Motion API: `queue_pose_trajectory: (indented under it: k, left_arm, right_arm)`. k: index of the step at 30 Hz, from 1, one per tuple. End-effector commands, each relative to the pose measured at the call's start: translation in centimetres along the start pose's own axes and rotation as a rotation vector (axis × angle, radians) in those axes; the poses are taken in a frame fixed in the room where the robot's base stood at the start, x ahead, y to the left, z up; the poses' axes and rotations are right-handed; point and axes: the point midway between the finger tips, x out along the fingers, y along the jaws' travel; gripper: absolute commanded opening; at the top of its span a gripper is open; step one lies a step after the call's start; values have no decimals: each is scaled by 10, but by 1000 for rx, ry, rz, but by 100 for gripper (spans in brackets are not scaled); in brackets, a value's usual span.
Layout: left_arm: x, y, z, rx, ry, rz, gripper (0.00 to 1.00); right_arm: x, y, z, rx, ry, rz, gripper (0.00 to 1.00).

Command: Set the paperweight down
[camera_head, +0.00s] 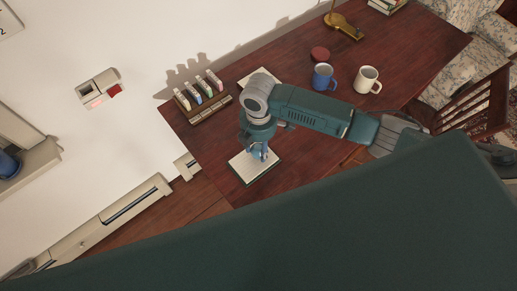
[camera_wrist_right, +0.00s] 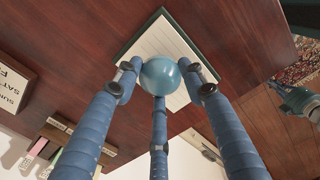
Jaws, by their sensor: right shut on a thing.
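The paperweight is a smooth round teal-blue ball (camera_wrist_right: 160,76), seen in the right wrist view. My right gripper (camera_wrist_right: 160,84) has its three blue fingers closed around the ball. In the head view this gripper (camera_head: 260,153) points down over a white notepad (camera_head: 247,170) with a dark green border, near the table's front left edge. The ball is mostly hidden there by the fingers. The notepad lies behind the ball in the wrist view (camera_wrist_right: 160,38). I cannot tell whether the ball touches the pad. My left gripper is not in view.
A wooden chair (camera_head: 470,105) stands at the right.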

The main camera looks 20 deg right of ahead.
Motion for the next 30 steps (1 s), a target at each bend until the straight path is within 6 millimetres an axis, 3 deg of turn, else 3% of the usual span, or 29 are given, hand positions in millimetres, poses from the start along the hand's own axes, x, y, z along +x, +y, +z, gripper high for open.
queue_pose_trajectory:
  k: [5, 17, 18, 20, 30]
  left_arm:
    - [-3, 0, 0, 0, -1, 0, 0]
    - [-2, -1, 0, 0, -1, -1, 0]
    - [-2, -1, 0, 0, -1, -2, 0]
    - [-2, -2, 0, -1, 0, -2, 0]
    - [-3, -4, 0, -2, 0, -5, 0]
  right_arm:
    - [21, 0, -1, 1, 2, -1, 8]
    - [26, 0, -1, 1, 1, 0, 8]
    - [26, 0, 0, 0, 1, 0, 47]
    - [26, 0, 0, 0, 1, 0, 58]
    - [23, 0, 0, 1, 1, 1, 60]
